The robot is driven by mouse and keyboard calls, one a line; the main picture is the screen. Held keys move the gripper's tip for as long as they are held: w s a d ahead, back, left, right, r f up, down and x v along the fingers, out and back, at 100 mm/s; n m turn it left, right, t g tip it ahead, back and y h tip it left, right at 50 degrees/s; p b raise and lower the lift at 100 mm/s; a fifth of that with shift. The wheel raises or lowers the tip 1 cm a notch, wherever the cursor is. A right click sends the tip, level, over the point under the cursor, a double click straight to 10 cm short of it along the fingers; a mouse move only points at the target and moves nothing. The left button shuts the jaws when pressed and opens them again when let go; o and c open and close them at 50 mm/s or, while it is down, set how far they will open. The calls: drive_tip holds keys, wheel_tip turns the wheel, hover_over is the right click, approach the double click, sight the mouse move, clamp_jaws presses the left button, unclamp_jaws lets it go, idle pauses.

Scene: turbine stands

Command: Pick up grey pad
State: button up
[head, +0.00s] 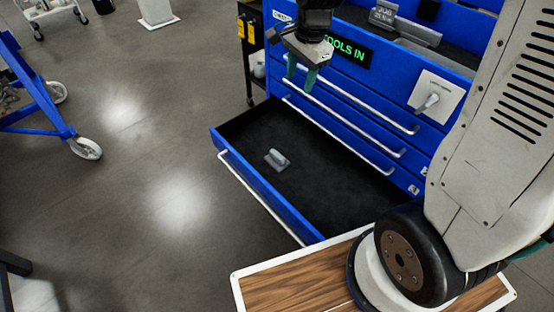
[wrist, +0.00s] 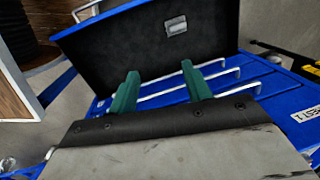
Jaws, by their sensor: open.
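The grey pad (head: 277,159) lies in the open bottom drawer (head: 330,178) of the blue tool chest, left of the drawer's middle. It has a raised grip on top. In the wrist view the pad (wrist: 176,26) sits near the far end of the dark drawer liner (wrist: 130,45). My gripper (head: 302,76) is above the chest's drawer fronts, up and behind the pad, well apart from it. Its two green fingers (wrist: 160,90) are spread with nothing between them in the wrist view.
The closed upper drawers have long silver handles (head: 345,105) just below my gripper. A green "TOOLS IN" sign (head: 347,50) is on the chest. A white plate with a handle (head: 436,96) is at right. A wood-topped surface (head: 300,282) stands in front. The drawer around the pad is clear.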

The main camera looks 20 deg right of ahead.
drive_tip(key=w+f+m, duration=0.6)
drive_tip(key=w+f, duration=0.2)
drive_tip(key=f, duration=0.4)
drive_tip(key=m, duration=1.1)
hover_over(277, 154)
drive_tip(key=f, duration=2.6)
drive_tip(key=shift+s+d+f, duration=0.35)
drive_tip(key=f, duration=0.7)
drive_tip(key=shift+w+a+f, duration=0.3)
drive_tip(key=shift+f, duration=0.1)
clamp_jaws()
